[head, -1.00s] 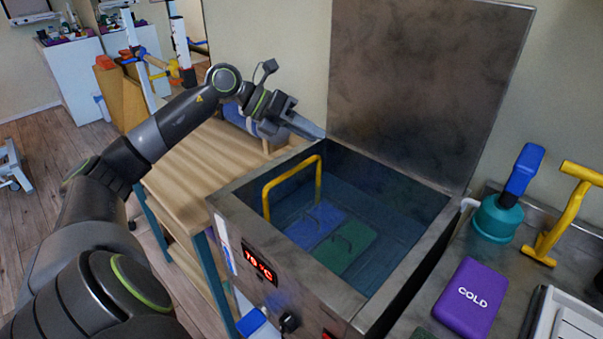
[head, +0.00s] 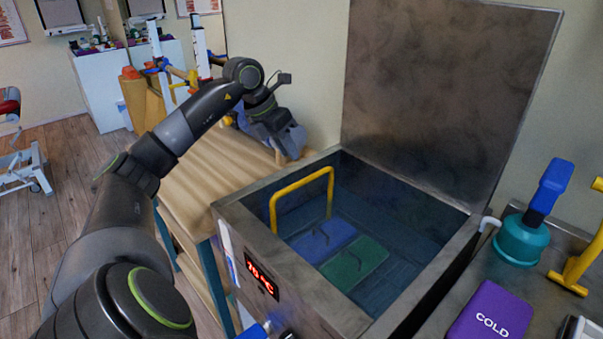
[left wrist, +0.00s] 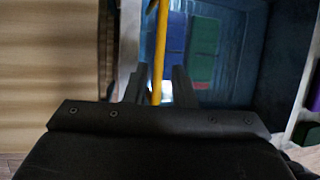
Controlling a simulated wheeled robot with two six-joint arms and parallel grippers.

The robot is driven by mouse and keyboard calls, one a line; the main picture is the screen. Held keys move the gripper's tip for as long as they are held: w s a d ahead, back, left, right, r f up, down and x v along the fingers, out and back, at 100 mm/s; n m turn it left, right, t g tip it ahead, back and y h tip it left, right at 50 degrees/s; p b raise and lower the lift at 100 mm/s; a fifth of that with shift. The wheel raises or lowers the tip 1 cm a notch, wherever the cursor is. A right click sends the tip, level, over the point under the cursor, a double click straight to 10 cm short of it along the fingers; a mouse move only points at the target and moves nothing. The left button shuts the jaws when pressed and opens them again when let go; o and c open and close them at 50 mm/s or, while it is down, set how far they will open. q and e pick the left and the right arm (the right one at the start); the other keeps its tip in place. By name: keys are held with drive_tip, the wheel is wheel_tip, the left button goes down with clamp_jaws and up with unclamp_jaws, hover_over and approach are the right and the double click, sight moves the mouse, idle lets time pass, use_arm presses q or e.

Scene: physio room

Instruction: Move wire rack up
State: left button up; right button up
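The wire rack shows by its yellow handle (head: 302,199), an upright arch at the left inside of the open water tank (head: 326,312). The rest of the rack is under water and hard to make out. A blue pack (head: 322,240) and a green pack (head: 355,262) lie low in the water. My left gripper (head: 294,148) points down near the tank's back left rim, above and behind the handle. In the left wrist view its fingers (left wrist: 159,85) are apart, with the yellow handle (left wrist: 160,45) showing between them, apparently farther off. My right gripper is not in view.
The tank's lid (head: 445,90) stands open at the back. A wooden table (head: 205,178) is left of the tank. On the right counter are a purple COLD pack (head: 490,312), a teal-and-blue tool (head: 520,238) and a yellow stand (head: 582,262).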

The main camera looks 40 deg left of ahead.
use_arm(q)
drive_tip(key=x, duration=0.8)
drive_tip(key=shift+d+f, duration=0.15)
drive_tip(key=shift+f, duration=0.1)
clamp_jaws()
